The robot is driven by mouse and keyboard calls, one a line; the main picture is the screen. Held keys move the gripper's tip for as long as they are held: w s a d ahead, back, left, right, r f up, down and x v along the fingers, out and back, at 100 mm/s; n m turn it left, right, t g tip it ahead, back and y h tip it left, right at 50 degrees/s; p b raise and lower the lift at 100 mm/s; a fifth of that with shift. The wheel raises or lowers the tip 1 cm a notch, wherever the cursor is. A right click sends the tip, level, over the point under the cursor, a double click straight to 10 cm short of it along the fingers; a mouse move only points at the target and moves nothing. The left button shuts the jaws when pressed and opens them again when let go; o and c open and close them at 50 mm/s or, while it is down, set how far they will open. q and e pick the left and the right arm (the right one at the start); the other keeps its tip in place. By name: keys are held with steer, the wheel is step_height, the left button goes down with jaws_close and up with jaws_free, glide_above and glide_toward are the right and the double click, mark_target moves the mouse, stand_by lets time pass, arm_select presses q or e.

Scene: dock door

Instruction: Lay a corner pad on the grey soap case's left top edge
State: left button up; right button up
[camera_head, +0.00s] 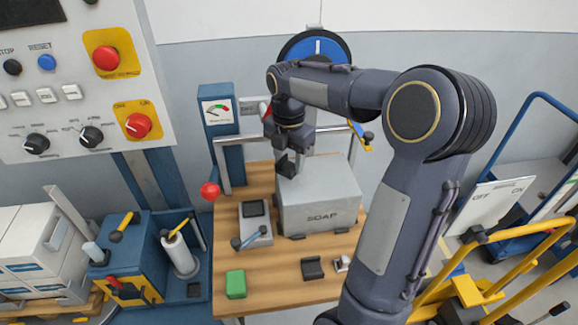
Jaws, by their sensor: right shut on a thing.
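My right gripper (290,156) points down over the case's left back top area. It is shut on a dark corner pad (287,167), which shows below the fingers near the case's left top edge. I cannot tell whether the pad touches the case. Another dark piece, which looks like a second corner pad (312,268), lies on the table in front of the case. My left gripper is not in view.
On the wooden table (275,286), a grey device with a blue-handled lever (255,226) stands left of the case. A green block (236,284) and a small white-and-dark item (342,263) lie in front. Yellow rails (505,255) stand right.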

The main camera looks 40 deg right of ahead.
mark_target(289, 168)
steer(key=shift+f, duration=1.6)
steer(key=shift+f, duration=0.15)
steer(key=o, duration=1)
steer(key=shift+c, duration=0.2)
